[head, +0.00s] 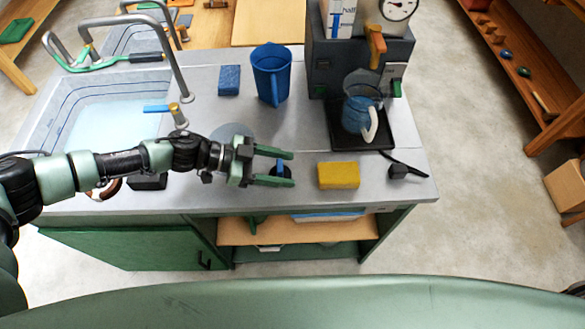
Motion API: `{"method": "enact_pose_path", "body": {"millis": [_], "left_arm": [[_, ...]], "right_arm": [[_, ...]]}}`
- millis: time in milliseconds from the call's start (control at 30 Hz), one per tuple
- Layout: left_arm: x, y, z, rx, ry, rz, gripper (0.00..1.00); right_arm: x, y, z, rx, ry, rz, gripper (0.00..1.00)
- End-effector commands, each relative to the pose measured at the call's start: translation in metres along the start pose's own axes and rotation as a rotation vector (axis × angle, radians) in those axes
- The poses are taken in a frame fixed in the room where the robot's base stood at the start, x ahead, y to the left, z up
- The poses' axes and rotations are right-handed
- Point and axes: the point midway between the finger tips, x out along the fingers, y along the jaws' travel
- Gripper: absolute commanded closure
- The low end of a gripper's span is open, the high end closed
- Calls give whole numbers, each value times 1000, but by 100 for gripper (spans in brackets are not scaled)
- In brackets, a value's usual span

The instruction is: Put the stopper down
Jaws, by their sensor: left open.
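My left gripper (291,168) reaches in from the left, low over the front part of the grey counter (225,192). Its two green fingers are open and point right. A small dark thing with a blue part, which looks like the stopper (281,170), shows between the fingers, near their tips. It seems to rest on the counter, and the fingers partly hide it. I cannot tell whether either finger touches it. My right gripper is not in view.
A yellow sponge (338,175) lies just right of the fingers. A coffee machine (335,65) with a glass jug (356,112) stands behind right. A blue pitcher (271,75) and blue sponge (229,80) stand behind. The filled sink (110,115) is left.

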Motion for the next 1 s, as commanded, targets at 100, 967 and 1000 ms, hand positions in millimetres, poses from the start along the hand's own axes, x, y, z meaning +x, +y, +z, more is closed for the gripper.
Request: {"method": "enact_pose_path", "body": {"millis": [100, 967, 1000], "left_arm": [[-28, -1, 2, 0, -2, -4, 42], [-91, 0, 0, 0, 0, 0, 42], [-91, 0, 0, 0, 0, 0, 42]], "right_arm": [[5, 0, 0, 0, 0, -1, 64], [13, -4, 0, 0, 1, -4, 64], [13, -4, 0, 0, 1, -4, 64]]}}
